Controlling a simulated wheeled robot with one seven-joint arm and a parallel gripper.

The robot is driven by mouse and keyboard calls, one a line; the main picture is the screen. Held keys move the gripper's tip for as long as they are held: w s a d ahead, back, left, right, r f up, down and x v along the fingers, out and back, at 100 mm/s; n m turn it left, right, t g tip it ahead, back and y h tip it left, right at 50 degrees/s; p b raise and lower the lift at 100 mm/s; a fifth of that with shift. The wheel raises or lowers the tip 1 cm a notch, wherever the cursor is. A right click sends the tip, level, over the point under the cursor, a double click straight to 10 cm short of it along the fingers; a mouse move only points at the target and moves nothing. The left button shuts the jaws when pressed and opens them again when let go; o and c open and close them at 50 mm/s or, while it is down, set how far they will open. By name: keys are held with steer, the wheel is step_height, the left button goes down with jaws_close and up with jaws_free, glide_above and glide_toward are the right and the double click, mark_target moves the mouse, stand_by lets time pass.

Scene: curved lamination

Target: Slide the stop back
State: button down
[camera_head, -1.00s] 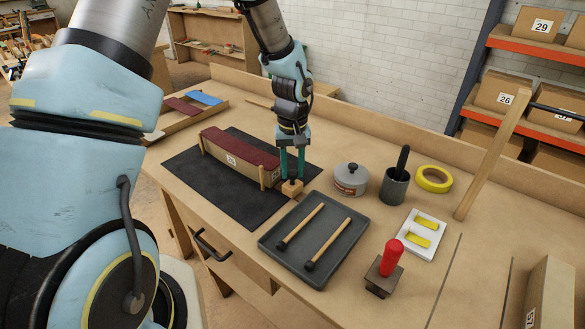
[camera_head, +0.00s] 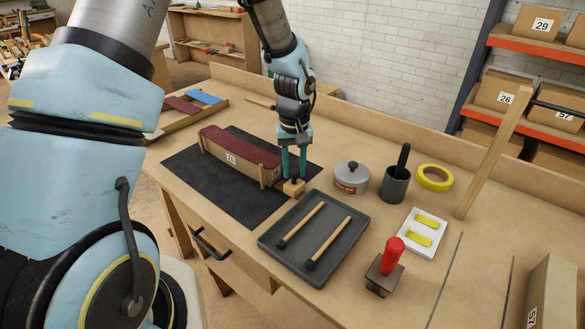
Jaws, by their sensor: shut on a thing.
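The stop is a small wooden block (camera_head: 292,190) with a dark knob on top. It sits on the bench at the right edge of the black mat (camera_head: 255,208), just right of the curved form (camera_head: 232,169) with its dark red top strip (camera_head: 240,147). My gripper (camera_head: 293,175) points straight down, its two teal fingers shut on the stop's knob. The fingers hide most of the knob. A thin wooden post stands at the near right end of the form, close to the stop.
A grey tray (camera_head: 288,261) with two brushes lies just in front of the stop. A lidded pot (camera_head: 351,178), a dark cup (camera_head: 394,185) and yellow tape (camera_head: 434,178) stand to the right. A red-handled tool (camera_head: 392,256) is at front right.

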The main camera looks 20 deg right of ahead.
mark_target(295, 172)
steer(key=c, duration=0.5)
jaws_free()
steer(key=shift+s, duration=0.1)
steer(key=shift+c, duration=0.2)
step_height(295, 172, up, 11)
steer(key=b, duration=0.2)
steer(key=shift+f, duration=0.1)
steer(key=s+a+n+t, duration=0.1)
steer(key=s+a+n, duration=0.1)
steer(key=a, duration=2.8)
steer(key=shift+s+a+f+t, duration=0.2)
steer(key=shift+s+a+t, duration=0.1)
steer(key=shift+s, duration=0.4)
